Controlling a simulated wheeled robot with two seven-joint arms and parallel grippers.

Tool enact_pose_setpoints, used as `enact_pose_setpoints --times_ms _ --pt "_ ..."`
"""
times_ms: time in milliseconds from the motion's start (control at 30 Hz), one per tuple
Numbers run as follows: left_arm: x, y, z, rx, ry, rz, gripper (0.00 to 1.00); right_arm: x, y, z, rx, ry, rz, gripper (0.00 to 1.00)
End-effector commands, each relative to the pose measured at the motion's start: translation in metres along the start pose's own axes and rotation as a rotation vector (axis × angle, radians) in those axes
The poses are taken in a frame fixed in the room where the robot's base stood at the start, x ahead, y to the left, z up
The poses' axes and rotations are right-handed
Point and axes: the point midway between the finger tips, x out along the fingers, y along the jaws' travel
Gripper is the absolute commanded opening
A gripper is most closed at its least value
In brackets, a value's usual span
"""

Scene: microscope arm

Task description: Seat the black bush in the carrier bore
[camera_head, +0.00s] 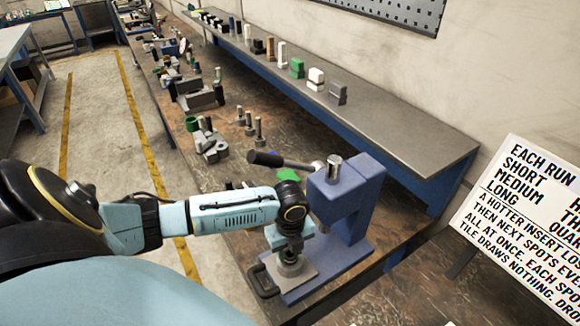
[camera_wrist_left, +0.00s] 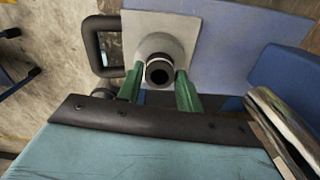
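The pale grey carrier (camera_wrist_left: 195,32) shows in the left wrist view as a square plate with a round raised boss. The black bush (camera_wrist_left: 158,72), a short dark ring with an open hole, is at the boss's bore; how deep it sits is unclear. My left gripper (camera_wrist_left: 161,78) has its green fingers on either side of the bush, with a visible gap to it on each side. In the head view my left gripper (camera_head: 291,250) points down over the carrier (camera_head: 292,271), hiding the bush. My right gripper is in neither view.
The blue press (camera_head: 348,190), with a black-gripped lever (camera_head: 280,160) and a metal ram (camera_head: 334,165), stands close to the right of my left gripper. A black loop handle (camera_head: 262,282) is at the carrier's left. Several fixtures and a raised shelf (camera_head: 400,140) lie behind.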

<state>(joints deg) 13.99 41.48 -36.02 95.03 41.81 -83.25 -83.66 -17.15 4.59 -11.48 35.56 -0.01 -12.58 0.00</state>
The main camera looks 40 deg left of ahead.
Motion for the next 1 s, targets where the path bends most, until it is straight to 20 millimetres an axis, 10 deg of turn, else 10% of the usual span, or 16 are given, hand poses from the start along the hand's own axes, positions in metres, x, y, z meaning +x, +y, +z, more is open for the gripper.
enact_pose_setpoints --times_ms 467,1000 --pt "-0.005 0.0 0.0 0.0 0.0 -0.002 0.53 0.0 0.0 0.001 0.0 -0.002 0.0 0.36" --pt "-0.076 0.0 0.0 0.0 0.0 -0.001 0.53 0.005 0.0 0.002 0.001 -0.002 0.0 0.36"
